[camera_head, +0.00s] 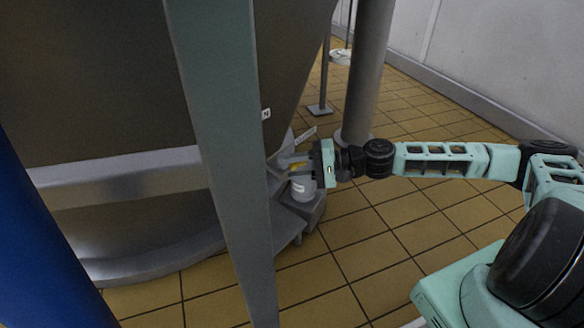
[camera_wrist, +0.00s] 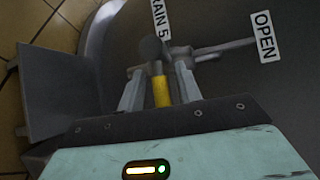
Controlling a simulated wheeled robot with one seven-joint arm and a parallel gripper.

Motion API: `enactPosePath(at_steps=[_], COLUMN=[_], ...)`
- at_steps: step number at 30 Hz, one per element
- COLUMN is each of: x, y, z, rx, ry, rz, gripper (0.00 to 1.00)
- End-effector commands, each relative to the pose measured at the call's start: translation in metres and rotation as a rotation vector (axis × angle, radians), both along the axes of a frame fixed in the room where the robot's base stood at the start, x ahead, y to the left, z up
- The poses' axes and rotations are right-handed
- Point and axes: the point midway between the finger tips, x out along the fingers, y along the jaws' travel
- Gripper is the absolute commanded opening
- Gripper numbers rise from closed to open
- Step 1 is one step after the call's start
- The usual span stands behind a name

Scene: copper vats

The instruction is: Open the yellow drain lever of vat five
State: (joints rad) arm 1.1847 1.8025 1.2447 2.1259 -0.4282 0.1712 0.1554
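The yellow drain lever (camera_wrist: 162,92) stands between the two fingers of my gripper (camera_wrist: 160,76) in the wrist view. The fingers are apart, with a gap visible on each side of the lever. A dark round knob (camera_wrist: 150,48) shows just beyond the lever. A label ending in "RAIN 5" (camera_wrist: 160,18) is beyond it, and an "OPEN" label (camera_wrist: 263,36) is to the right. In the head view my gripper (camera_head: 297,168) is at the vat's lower edge, and a bit of yellow shows between its fingers. The lever's pivot is hidden.
The large dark vat (camera_head: 110,80) fills the left. A grey-green post (camera_head: 225,150) stands in front of it, and a grey column (camera_head: 365,70) stands behind my gripper. A grey fitting (camera_head: 303,205) sits below. Tiled floor (camera_head: 380,235) is free to the right.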

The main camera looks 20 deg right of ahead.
Motion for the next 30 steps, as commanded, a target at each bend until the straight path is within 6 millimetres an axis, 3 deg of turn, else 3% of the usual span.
enactPosePath(at_steps=[1, 3, 4, 17, 30], x=[0.000, 0.000, 0.000, 0.000, -0.001], y=[0.000, 0.000, 0.000, -0.001, 0.001], z=[0.000, 0.000, 0.000, 0.008, 0.027], rx=[0.000, 0.000, 0.000, -0.059, -0.372], ry=[0.000, 0.000, 0.000, -0.030, -0.195], rz=[0.000, 0.000, 0.000, 0.000, 0.006], gripper=[0.20, 0.01, 0.00, 0.00, 0.00])
